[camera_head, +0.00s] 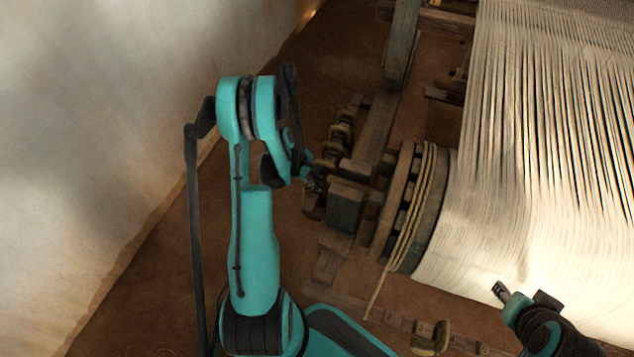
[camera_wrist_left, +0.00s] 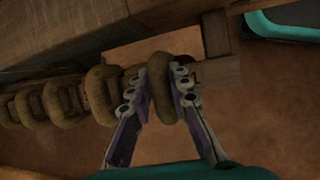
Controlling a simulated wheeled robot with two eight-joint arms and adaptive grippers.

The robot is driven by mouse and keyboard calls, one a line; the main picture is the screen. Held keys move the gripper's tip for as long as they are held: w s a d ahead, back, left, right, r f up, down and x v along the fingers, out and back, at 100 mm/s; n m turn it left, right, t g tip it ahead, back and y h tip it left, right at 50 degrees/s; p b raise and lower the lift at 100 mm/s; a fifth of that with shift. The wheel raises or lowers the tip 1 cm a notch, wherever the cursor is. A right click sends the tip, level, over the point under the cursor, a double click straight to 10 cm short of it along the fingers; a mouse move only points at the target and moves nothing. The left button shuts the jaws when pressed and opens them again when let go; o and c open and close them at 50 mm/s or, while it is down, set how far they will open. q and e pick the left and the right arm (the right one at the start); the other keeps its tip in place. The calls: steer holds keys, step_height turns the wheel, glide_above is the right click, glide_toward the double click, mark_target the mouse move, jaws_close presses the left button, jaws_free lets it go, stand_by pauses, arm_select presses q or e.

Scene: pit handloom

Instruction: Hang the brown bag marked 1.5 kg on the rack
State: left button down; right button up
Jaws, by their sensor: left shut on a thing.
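My left gripper (camera_wrist_left: 158,90) is shut on a brown, ring-shaped bag (camera_wrist_left: 162,72), with one finger on each side of it. No weight mark is readable on the bag. The bag is at the wooden rack bar (camera_wrist_left: 215,72), close to its right end in the left wrist view; I cannot tell whether it is around the bar or in front of it. In the head view my left gripper (camera_head: 316,182) is low beside the loom's side timbers, and the bag is not clear there. My right gripper (camera_head: 501,291) is at the lower right, in front of the pale warp.
Several similar brown rings (camera_wrist_left: 57,103) sit in a row along the bar to the left. A large wooden beam (camera_wrist_left: 65,55) runs close behind them. The roped warp roller (camera_head: 418,205) stands right of my left gripper. Another ring (camera_head: 431,338) is at the bottom. Bare floor (camera_head: 300,110) lies left.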

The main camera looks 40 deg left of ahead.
arm_select(q)
steer(key=shift+s+f+b, duration=0.1)
steer(key=shift+f+b, duration=0.1)
steer(key=shift+b, duration=0.25)
stand_by(0.7)
steer(key=c, duration=1.3)
jaws_free()
steer(key=v, duration=1.2)
